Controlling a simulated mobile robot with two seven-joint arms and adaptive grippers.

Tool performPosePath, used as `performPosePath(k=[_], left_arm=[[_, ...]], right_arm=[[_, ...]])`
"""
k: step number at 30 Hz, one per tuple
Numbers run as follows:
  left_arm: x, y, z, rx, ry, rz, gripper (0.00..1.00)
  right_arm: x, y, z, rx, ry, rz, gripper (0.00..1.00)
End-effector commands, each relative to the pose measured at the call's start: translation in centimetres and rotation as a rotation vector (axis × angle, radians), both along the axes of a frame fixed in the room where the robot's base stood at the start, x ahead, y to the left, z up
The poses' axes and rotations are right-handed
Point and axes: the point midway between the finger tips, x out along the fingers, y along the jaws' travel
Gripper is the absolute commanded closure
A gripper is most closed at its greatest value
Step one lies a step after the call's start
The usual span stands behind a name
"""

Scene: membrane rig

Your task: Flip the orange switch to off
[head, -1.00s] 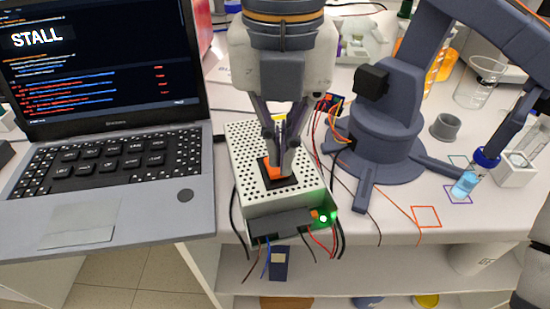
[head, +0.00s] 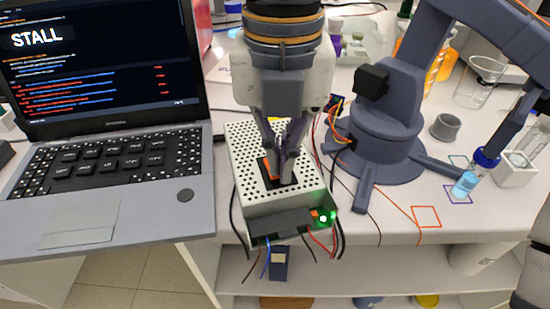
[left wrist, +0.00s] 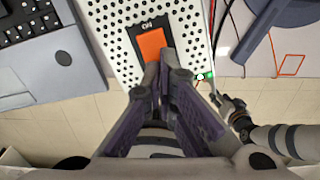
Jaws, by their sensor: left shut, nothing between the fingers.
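The orange switch (head: 270,167) is a rocker in a black frame on top of the white perforated box (head: 245,150). In the left wrist view the switch (left wrist: 152,46) shows nearly whole, with small lettering on the frame above it. My left gripper (head: 284,181) is shut and empty, pointing down at the switch's right side in the head view. In the left wrist view its fingertips (left wrist: 156,72) are at the switch's lower edge; I cannot tell if they touch. My right gripper (left wrist: 222,102) shows small in the left wrist view; its jaws are unclear.
A laptop (head: 110,215) showing "STALL" stands left of the box. A small grey robot arm (head: 375,145) stands to the right, by a vial of blue liquid (head: 466,182). Wires and a lit green light (head: 333,216) are at the box's front, near the table edge.

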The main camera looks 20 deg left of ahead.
Motion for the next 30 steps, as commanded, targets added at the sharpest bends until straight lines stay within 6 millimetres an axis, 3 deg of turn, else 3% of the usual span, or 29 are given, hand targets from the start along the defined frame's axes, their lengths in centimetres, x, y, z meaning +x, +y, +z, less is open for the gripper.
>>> performPosePath(k=[17, 30], left_arm=[[0.0, 0.0, -0.8, 0.001, 0.001, 0.0, 1.0], [0.0, 0.0, 3.7, -0.001, -0.002, 0.001, 1.0]], right_arm=[[0.0, 0.0, 0.0, 0.0, 0.001, 0.0, 0.6], [0.0, 0.0, 0.0, 0.0, 0.0, 0.0, 0.6]])
